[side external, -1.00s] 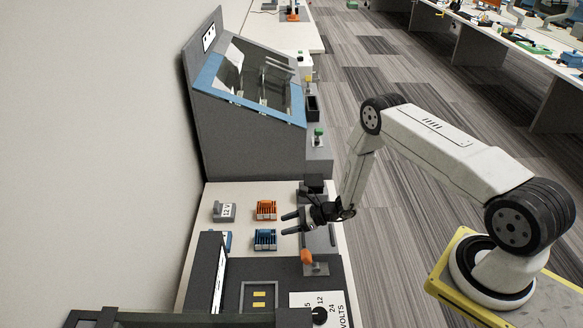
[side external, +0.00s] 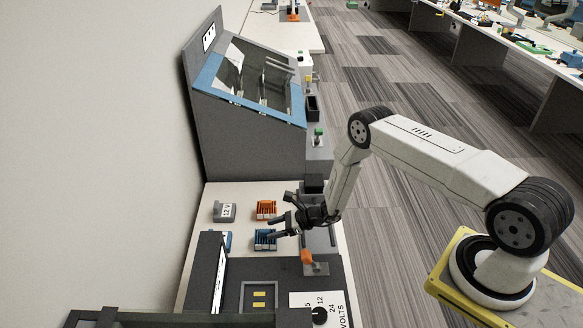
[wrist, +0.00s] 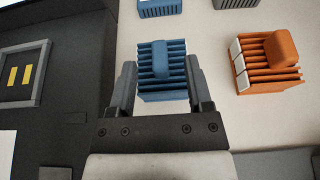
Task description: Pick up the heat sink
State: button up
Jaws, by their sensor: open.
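A blue heat sink (wrist: 161,70) with fins and a raised block on top stands on the pale bench. In the wrist view it lies just ahead of and between the open fingers of my gripper (wrist: 160,88). It also shows in the side view (side external: 263,240), partly covered by the fingers. An orange heat sink (wrist: 266,62) stands to its right in the wrist view, and behind it in the side view (side external: 266,210). My gripper (side external: 282,225) is open and empty beside the blue heat sink. Whether the fingers touch it I cannot tell.
A grey block marked 12 V (side external: 224,211) and another blue finned block (wrist: 160,8) stand farther back. A dark panel with yellow pads (wrist: 20,76) and an orange-knobbed lever (side external: 307,257) are close by. A blue-framed cabinet (side external: 250,90) stands behind.

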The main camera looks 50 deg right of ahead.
aim_at(268, 230)
jog(key=shift+x, duration=1.7)
jog(key=shift+c, duration=0.2)
grip_shut()
